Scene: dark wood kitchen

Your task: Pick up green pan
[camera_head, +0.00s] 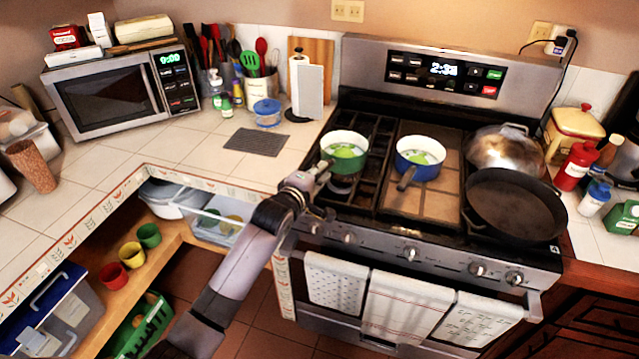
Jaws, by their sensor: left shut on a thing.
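The green pan (345,147) is at the left rear of the stove (372,206), over the dark grates, with a white inside and something green in it. My left gripper (318,172) is at the pan's near left side and is shut on its handle, which is mostly hidden by the fingers. I cannot tell whether the pan's base touches the grate. My right gripper is not in view.
A blue pan (420,158) stands just right of the green one. A dark skillet (515,205) and a metal dome (505,150) fill the stove's right side. Towels (400,305) hang on the oven front. Tiled counter (200,145) lies left, with a microwave (120,92).

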